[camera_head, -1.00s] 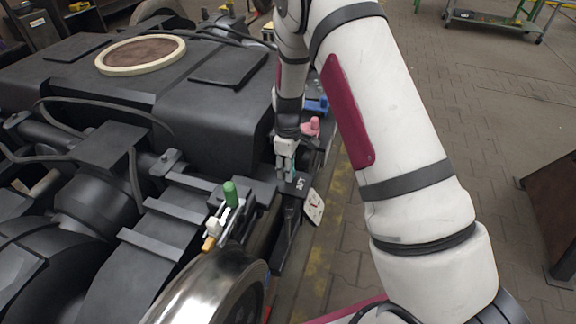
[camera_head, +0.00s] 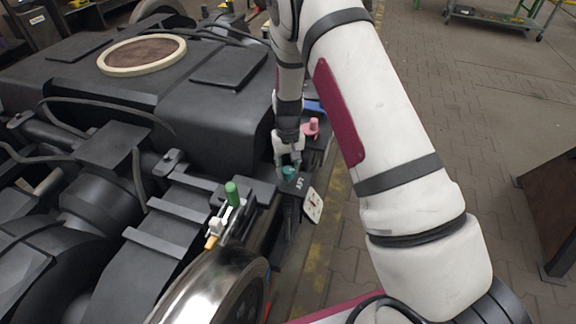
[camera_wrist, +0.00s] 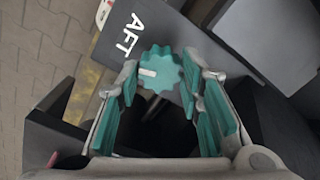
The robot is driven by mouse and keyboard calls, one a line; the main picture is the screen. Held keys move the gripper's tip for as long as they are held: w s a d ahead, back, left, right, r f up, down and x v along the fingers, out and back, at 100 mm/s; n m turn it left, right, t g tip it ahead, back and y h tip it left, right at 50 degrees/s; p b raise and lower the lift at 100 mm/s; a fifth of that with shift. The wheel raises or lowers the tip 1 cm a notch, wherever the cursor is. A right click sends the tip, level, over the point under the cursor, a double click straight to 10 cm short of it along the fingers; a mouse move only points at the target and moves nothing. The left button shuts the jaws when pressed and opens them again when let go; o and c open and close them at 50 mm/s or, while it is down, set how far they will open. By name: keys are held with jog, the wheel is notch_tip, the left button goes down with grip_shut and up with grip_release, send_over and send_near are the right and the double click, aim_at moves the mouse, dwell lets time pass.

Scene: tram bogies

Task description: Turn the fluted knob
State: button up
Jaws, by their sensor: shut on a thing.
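The fluted knob (camera_wrist: 162,68) is teal with a scalloped rim and a short white mark, which lies nearly level toward its left side in the wrist view. It sits by a dark plate lettered AFT (camera_wrist: 126,34). In the head view the knob (camera_head: 289,173) shows just below my gripper. My gripper (camera_wrist: 163,78) has teal pads on both sides of the knob, with the fingertips closed on its rim. My gripper also shows in the head view (camera_head: 288,160), reaching down to the knob. The knob's underside is hidden.
A green-handled lever (camera_head: 232,194) stands nearer, left of the knob. A pink knob (camera_head: 313,126) and a blue part (camera_head: 315,106) are just beyond my gripper. A white tag (camera_head: 313,205) hangs beside the plate.

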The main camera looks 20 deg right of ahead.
jog(key=m+p, duration=0.1)
jog(key=m, duration=0.4)
jog(key=shift+m, duration=0.3)
jog(key=m+p, duration=0.1)
jog(key=m, duration=0.4)
jog(key=m+p, duration=0.1)
jog(key=m, duration=0.4)
jog(key=shift+s+d+m, duration=0.1)
jog(key=shift+m, duration=0.3)
jog(key=m+p, duration=0.1)
jog(key=m, duration=0.4)
jog(key=shift+m, duration=0.3)
jog(key=o, duration=1.2)
jog(key=shift+c, duration=0.2)
jog(key=shift+r, duration=0.15)
